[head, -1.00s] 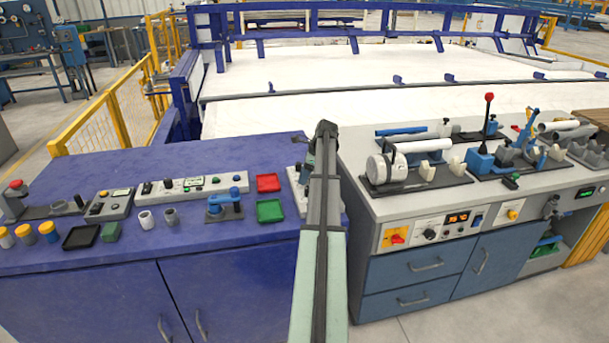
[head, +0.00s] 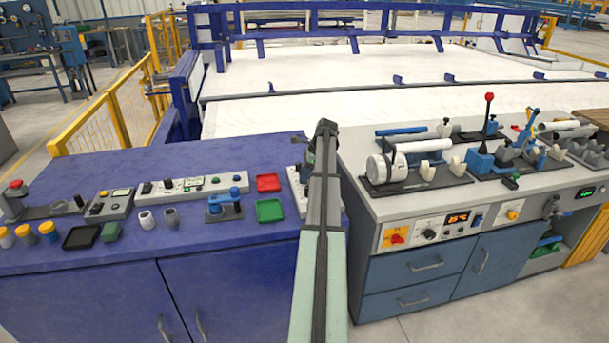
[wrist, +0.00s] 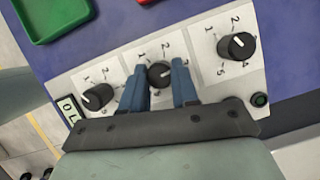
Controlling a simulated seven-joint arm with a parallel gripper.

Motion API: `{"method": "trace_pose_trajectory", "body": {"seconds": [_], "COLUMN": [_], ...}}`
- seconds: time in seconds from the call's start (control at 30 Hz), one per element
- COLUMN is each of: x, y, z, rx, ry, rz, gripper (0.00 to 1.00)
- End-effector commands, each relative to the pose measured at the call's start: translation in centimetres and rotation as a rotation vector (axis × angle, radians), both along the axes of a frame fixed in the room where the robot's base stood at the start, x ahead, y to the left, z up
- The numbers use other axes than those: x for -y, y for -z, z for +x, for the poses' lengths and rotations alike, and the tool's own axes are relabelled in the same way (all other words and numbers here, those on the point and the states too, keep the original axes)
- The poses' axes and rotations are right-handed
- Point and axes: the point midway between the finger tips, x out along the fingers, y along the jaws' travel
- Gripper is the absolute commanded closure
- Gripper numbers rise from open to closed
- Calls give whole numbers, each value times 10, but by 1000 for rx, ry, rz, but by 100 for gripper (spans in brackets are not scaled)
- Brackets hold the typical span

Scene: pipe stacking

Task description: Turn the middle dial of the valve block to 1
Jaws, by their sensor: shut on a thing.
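The valve block is a pale panel (wrist: 205,85) with three black dials in the wrist view. In the head view only part of the block (head: 296,186) shows beside my arm. The middle dial (wrist: 159,73) sits between the two blue fingers of my gripper (wrist: 160,80), which is shut on it. Numbers 1, 2 and 3 show around this dial; its lower side is partly hidden by the fingers. I cannot clearly tell which number its mark faces. The left dial (wrist: 98,96) and right dial (wrist: 237,46) stand free on either side.
A green tray (head: 270,210) and a red tray (head: 268,183) lie left of the block on the blue bench (head: 200,260). A small green-black button (wrist: 260,99) is at the block's right end. A grey bench (head: 370,205) with pipe fixtures stands to the right.

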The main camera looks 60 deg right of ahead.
Motion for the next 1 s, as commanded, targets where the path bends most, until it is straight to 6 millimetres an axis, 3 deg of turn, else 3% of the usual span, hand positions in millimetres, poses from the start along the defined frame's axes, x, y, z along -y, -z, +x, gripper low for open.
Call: {"method": "trace_pose_trajectory", "body": {"seconds": [1.0], "x": [4], "y": [0], "z": [5], "rx": [0], "ry": [-924], "rz": [0], "gripper": [100]}}
